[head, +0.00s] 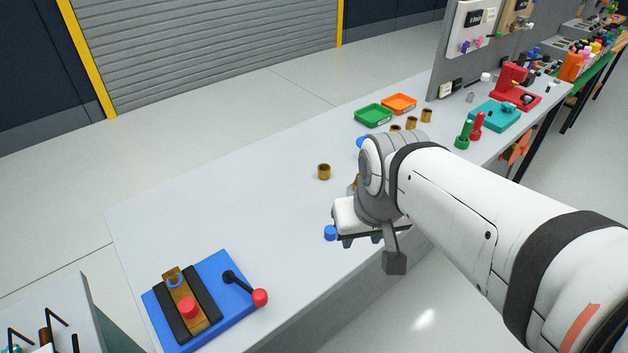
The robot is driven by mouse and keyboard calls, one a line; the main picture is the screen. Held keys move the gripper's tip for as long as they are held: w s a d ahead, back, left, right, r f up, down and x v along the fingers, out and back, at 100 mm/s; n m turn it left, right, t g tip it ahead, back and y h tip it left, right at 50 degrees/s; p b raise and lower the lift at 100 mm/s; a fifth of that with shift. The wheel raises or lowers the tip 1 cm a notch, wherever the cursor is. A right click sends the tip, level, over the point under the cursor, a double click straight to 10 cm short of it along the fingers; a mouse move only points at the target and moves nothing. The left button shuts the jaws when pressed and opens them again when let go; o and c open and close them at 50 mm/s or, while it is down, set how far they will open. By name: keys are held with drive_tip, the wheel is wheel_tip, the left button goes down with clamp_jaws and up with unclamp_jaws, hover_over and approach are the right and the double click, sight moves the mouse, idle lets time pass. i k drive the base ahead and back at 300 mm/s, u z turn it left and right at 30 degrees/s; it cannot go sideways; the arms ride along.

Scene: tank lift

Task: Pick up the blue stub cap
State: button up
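A small blue cap (330,233) stands on the pale table, just left of my gripper. My gripper (361,241) is at the end of the white arm, low over the table near its front edge. Its dark fingertips show only in part below the white gripper body, to the right of the cap. I cannot tell whether they are open or shut, or whether they touch anything. Another blue piece (361,141) shows behind the arm's wrist, mostly hidden.
A brass cup (324,172) stands behind the gripper. A blue fixture (236,294) with a red-knobbed lever sits at the front left. Green tray (374,115), orange tray (399,103) and several brass cups stand farther back. The table's left middle (220,210) is clear.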

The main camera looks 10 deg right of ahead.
sight(330, 233)
drive_tip(key=u, duration=1.9)
drive_tip(key=k, duration=1.15)
drive_tip(key=z, duration=1.35)
drive_tip(key=i, duration=1)
drive_tip(key=z, duration=0.1)
